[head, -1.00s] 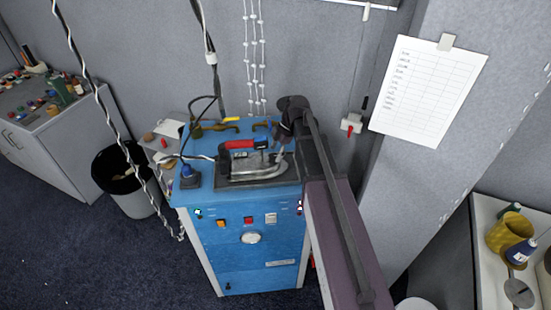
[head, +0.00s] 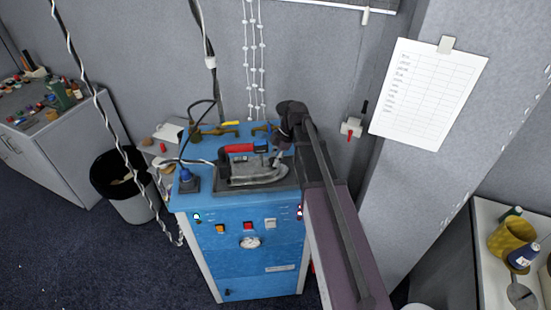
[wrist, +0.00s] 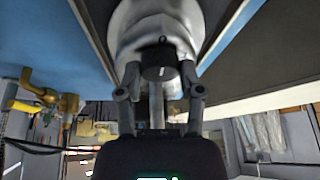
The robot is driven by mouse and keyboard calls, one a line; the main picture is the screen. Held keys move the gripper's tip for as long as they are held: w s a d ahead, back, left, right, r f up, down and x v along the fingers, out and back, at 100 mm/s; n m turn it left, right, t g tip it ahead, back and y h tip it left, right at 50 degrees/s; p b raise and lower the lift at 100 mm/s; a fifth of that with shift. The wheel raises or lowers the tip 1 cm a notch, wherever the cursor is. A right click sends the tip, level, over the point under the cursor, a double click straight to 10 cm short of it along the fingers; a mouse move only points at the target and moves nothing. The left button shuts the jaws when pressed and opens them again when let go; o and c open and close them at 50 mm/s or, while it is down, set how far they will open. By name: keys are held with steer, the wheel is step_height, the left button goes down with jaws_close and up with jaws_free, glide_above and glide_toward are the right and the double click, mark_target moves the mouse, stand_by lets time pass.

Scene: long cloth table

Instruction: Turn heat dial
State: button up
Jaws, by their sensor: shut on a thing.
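The iron (head: 252,175), with a red handle and a grey metal body, rests on a dark pad on top of the blue cabinet (head: 245,265). My gripper (head: 279,158) reaches down at the iron's right end. In the wrist view my gripper (wrist: 160,92) has its fingers on either side of a small black dial (wrist: 158,72) with a pale mark. It is shut on this dial, against the iron's pale metal body (wrist: 150,28). The fingers hide part of the dial, and its setting cannot be read.
The cabinet front has coloured switches (head: 246,226) and a round white gauge (head: 250,242). A cord hangs close by. A bin (head: 130,185) stands on the floor at left.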

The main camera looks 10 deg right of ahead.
steer(key=shift+s+m, duration=0.15)
steer(key=shift+m, duration=0.15)
steer(key=m+t, duration=0.1)
steer(key=m, duration=0.2)
steer(key=shift+s+a, duration=0.1)
steer(key=shift+s, duration=0.05)
steer(key=shift+m+t+h, duration=0.3)
steer(key=shift+m+t, duration=0.6)
steer(key=shift+m, duration=1.3)
steer(key=o, duration=1.1)
steer(key=shift+o, duration=0.2)
